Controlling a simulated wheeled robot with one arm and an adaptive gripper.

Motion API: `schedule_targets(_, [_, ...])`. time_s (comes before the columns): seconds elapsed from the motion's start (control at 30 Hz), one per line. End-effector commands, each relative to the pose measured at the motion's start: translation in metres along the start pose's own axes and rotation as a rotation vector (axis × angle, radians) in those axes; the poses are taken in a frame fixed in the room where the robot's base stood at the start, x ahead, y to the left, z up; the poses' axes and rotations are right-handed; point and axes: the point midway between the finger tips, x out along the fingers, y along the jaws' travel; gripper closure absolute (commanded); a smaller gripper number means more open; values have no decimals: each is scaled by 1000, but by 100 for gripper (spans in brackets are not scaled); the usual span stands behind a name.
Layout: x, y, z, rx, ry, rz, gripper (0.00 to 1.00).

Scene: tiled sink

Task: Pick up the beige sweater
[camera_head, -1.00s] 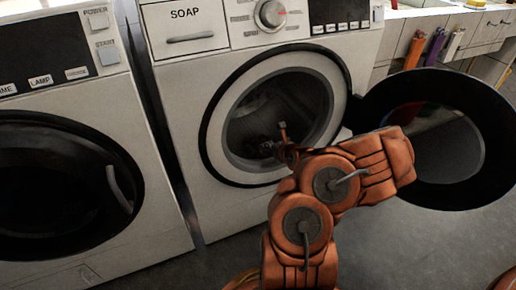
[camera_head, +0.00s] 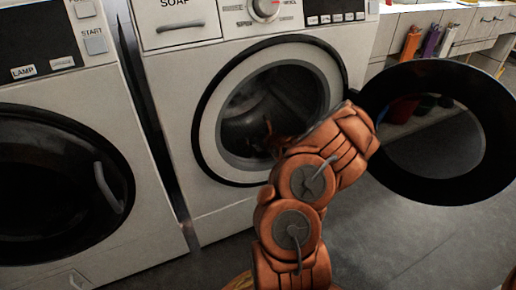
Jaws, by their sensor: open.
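I cannot make out a beige sweater in this view. The washing machine (camera_head: 190,72) in the middle has its round door (camera_head: 491,150) swung open to the right. Its drum (camera_head: 243,128) is dark inside, and no cloth can be told apart there. My orange arm reaches up from the bottom to the drum opening. My gripper (camera_head: 272,138) is open at the drum mouth, small and partly hidden behind my arm. I see nothing held in it.
A second washing machine (camera_head: 145,200) stands at the left with its dark door (camera_head: 50,190) shut. Several coloured bottles (camera_head: 431,42) stand by the counter (camera_head: 462,18) at the upper right. Grey floor (camera_head: 400,245) is clear at the lower right.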

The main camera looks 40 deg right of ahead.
Motion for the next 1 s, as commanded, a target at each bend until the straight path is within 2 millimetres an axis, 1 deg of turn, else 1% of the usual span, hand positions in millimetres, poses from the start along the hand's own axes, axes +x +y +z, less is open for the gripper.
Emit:
schedule_targets(0.27, [2, 0, 1, 0, -1, 1, 0])
schedule_targets(0.3, [2, 0, 1, -1, -1, 1, 2])
schedule_targets(0.9, [2, 0, 1, -1, -1, 1, 65])
schedule_targets(0.97, [2, 0, 1, -1, -1, 1, 70])
schedule_targets(1.0, [2, 0, 1, -1, -2, 0, 70])
